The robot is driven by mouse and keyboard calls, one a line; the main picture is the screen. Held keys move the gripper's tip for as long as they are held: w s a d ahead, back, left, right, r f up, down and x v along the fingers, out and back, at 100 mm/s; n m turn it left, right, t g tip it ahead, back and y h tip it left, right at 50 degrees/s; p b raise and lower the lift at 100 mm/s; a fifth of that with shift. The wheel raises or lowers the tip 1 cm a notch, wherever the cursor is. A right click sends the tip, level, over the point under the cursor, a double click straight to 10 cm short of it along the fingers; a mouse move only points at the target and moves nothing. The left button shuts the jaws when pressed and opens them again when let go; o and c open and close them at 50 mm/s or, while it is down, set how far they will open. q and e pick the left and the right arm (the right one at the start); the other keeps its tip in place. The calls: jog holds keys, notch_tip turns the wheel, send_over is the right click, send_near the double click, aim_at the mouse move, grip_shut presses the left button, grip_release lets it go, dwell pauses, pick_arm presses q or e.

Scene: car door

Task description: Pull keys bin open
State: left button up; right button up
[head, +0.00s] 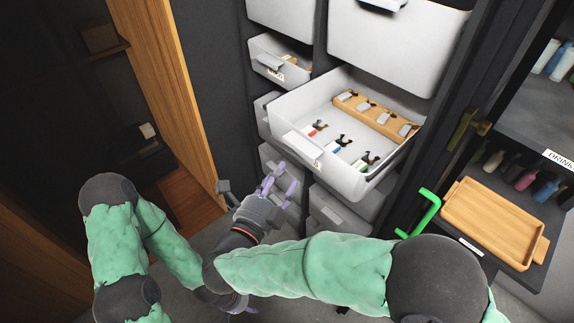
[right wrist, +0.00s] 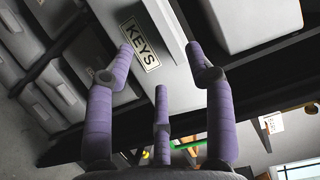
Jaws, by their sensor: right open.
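The keys bin (head: 345,130) is a light grey drawer that stands pulled out from the cabinet. Several keys with coloured tags and a wooden key rack (head: 378,115) lie inside it. In the right wrist view, the bin's front (right wrist: 165,30) bears a KEYS label (right wrist: 140,47). My right gripper (head: 281,184) is open, its purple fingers just in front of and below the bin's front at its left. In the right wrist view, the right gripper (right wrist: 168,65) has its fingers spread with nothing between them. My left gripper (head: 238,303) is low, mostly hidden behind my right arm.
Closed grey bins stand above and below the keys bin. A smaller bin (head: 280,63) at the left is partly out. At the right are a green handle (head: 419,213), a wooden tray (head: 494,222) and shelves with bottles (head: 522,180). A wooden panel (head: 160,80) stands at the left.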

jog(key=shift+v, duration=1.1)
